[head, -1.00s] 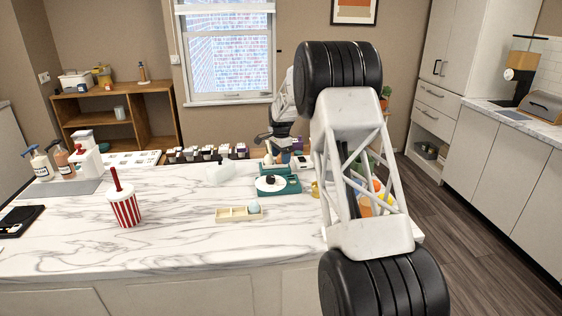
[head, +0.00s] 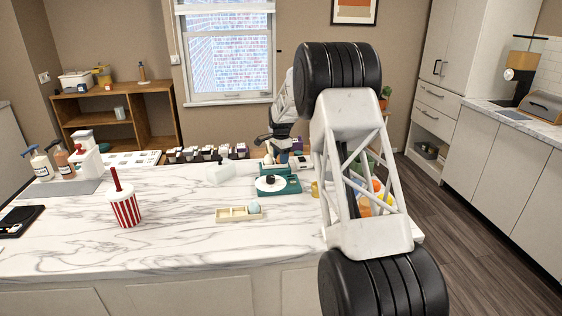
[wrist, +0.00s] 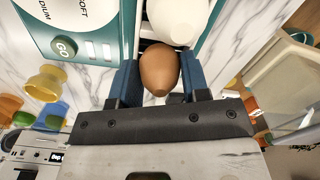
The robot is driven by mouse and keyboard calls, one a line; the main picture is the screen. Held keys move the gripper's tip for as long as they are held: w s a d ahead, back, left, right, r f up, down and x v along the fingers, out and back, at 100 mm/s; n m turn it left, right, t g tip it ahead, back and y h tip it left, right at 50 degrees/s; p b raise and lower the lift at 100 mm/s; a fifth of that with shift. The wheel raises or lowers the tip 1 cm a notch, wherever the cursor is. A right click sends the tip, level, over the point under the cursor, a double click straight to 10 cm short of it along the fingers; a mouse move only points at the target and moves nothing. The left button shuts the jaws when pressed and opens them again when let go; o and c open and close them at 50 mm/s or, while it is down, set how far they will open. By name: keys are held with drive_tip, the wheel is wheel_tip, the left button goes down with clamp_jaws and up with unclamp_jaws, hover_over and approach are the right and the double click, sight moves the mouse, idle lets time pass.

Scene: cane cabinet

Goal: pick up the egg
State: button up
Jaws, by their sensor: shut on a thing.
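A brown egg (wrist: 159,69) sits between the blue fingers of my gripper (wrist: 158,82) in the wrist view. The fingers are shut on its two sides. The egg is beside a white egg (wrist: 178,18) at a teal appliance with a GO button (wrist: 64,46). In the head view, my gripper (head: 280,153) is over the back of this teal appliance (head: 290,186), small and partly hidden, and the brown egg cannot be made out clearly there. Whether the egg is clear of its holder I cannot tell.
A wooden tray (head: 230,215) with a pale blue egg-shaped thing (head: 254,209) lies in front of the appliance. A red-striped cup (head: 125,209) stands at left. A yellow egg cup (wrist: 46,84) is near the appliance. The marble counter between cup and tray is clear.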

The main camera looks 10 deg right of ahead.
drive_tip(key=shift+r, duration=0.15)
drive_tip(key=shift+r, duration=1.6)
drive_tip(key=s, duration=0.5)
drive_tip(key=s+r, duration=0.1)
drive_tip(key=s, duration=1)
drive_tip(key=shift+d+r, duration=0.1)
drive_tip(key=shift+r, duration=0.15)
drive_tip(key=d+r, duration=0.1)
drive_tip(key=d, duration=0.2)
drive_tip(key=s+d+r, duration=0.1)
drive_tip(key=d+r, duration=0.1)
drive_tip(key=d, duration=0.2)
drive_tip(key=d+r, duration=0.1)
drive_tip(key=d, duration=0.3)
drive_tip(key=shift+s+d+r, duration=0.2)
drive_tip(key=shift+s+d, duration=0.05)
drive_tip(key=shift+s, duration=0.15)
drive_tip(key=shift+f, duration=0.2)
drive_tip(key=shift+f, duration=4.7)
